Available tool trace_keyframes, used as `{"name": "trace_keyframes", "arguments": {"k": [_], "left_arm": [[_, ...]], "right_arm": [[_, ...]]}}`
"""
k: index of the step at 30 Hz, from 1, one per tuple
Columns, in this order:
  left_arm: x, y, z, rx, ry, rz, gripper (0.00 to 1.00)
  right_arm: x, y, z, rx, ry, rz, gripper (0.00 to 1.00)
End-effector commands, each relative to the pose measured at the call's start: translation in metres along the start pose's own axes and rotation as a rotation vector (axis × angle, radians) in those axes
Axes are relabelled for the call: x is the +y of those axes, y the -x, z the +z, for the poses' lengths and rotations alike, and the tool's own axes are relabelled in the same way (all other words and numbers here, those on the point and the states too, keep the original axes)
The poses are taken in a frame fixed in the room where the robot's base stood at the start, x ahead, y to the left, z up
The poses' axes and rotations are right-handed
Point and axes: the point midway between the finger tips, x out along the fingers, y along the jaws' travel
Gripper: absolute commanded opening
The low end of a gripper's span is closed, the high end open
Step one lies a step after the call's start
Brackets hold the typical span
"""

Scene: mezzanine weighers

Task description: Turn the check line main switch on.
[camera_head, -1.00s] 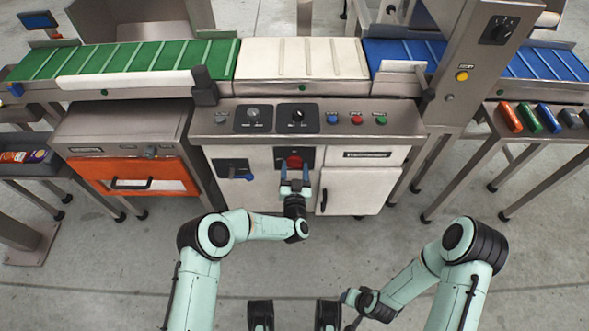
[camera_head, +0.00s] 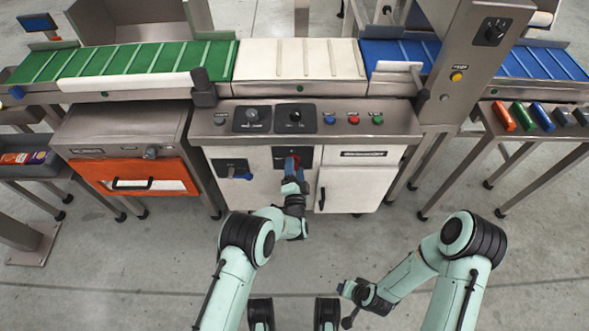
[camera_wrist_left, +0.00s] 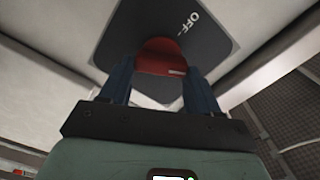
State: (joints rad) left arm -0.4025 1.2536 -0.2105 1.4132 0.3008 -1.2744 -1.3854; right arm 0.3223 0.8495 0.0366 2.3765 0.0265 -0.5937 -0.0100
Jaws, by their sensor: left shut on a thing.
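The main switch is a red rotary handle (camera_head: 292,161) on a dark square plate (camera_head: 306,153) in the front of the middle cabinet. My left gripper (camera_head: 292,172) is shut on this handle, its blue fingers on either side. In the left wrist view the red handle (camera_wrist_left: 160,52) sits between the fingers (camera_wrist_left: 160,75). The plate there (camera_wrist_left: 215,35) looks tilted, with "OFF" readable right of the handle. A small white mark shows on the handle's right side. Any other lettering is hidden. My right gripper (camera_head: 346,304) is low in front, away from the cabinet; its jaws are unclear.
A second dark plate with a blue handle (camera_head: 240,176) is just left. A white door (camera_head: 349,190) is at right. Above are dials and blue, red and green buttons (camera_head: 354,120). An orange-fronted drawer (camera_head: 130,177) stands left. The floor in front is clear.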

Motion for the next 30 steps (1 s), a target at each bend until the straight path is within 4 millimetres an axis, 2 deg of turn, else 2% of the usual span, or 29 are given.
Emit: {"name": "trace_keyframes", "arguments": {"k": [6,15,30], "left_arm": [[0.0021,0.0005,0.0015,-0.002,-0.196,0.001,0.31],[0.0034,0.0005,0.0029,-0.004,-0.397,0.001,0.31],[0.0033,0.0003,0.0044,-0.007,-0.506,0.002,0.31]], "right_arm": [[0.0003,-0.0011,-0.0008,0.003,0.0,0.0,0.43],[0.001,-0.0029,-0.0037,0.011,-0.001,0.001,0.43],[0.0013,-0.0038,-0.0055,0.017,-0.001,0.001,0.43]]}}
